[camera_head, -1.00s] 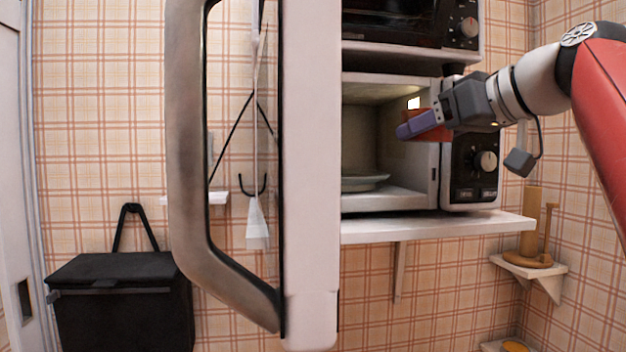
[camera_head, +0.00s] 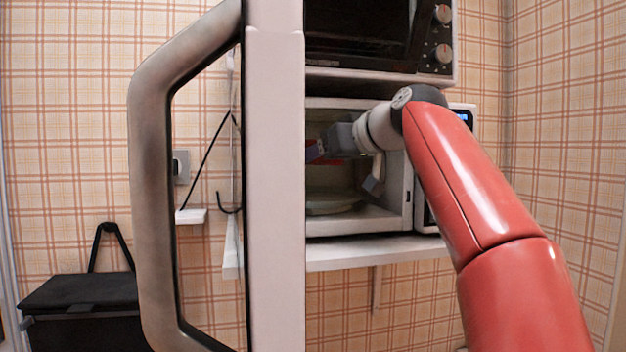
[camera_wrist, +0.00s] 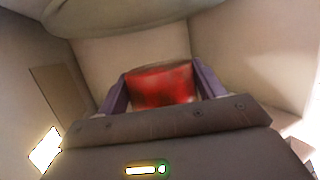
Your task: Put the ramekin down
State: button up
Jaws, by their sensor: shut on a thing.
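The red ramekin (camera_wrist: 162,86) sits between the two purple fingers of my gripper (camera_wrist: 162,82) in the wrist view. My gripper is shut on it. In the head view my gripper (camera_head: 318,150) is inside the open microwave (camera_head: 405,210), in the upper part of its cavity, and a bit of the red ramekin (camera_head: 316,151) shows, partly hidden by the door. A pale plate (camera_head: 332,207) lies on the microwave floor, below the ramekin and apart from it. A round pale plate-like surface (camera_wrist: 130,15) also shows beyond the ramekin in the wrist view.
The open microwave door (camera_head: 275,180) with its large handle (camera_head: 150,130) stands to the left of the cavity. A toaster oven (camera_head: 365,35) is above. A white shelf (camera_head: 380,252) carries the microwave.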

aim_at(313, 200)
jog(key=x, duration=0.3)
jog(key=shift+w+a+r+p, duration=0.15)
jog(key=shift+a+r+p, duration=0.05)
jog(key=shift+a+p, duration=0.25)
jog(key=shift+d+f, duration=0.1)
jog(key=shift+f, duration=0.15)
notch_tip(313, 200, down, 5)
jog(key=shift+r+b, duration=0.1)
jog(key=shift+b, duration=0.7)
jog(key=shift+f, duration=0.35)
jog(key=shift+f, duration=0.1)
jog(key=shift+f, duration=0.2)
jog(key=o, duration=1.1)
jog(key=shift+r, duration=0.1)
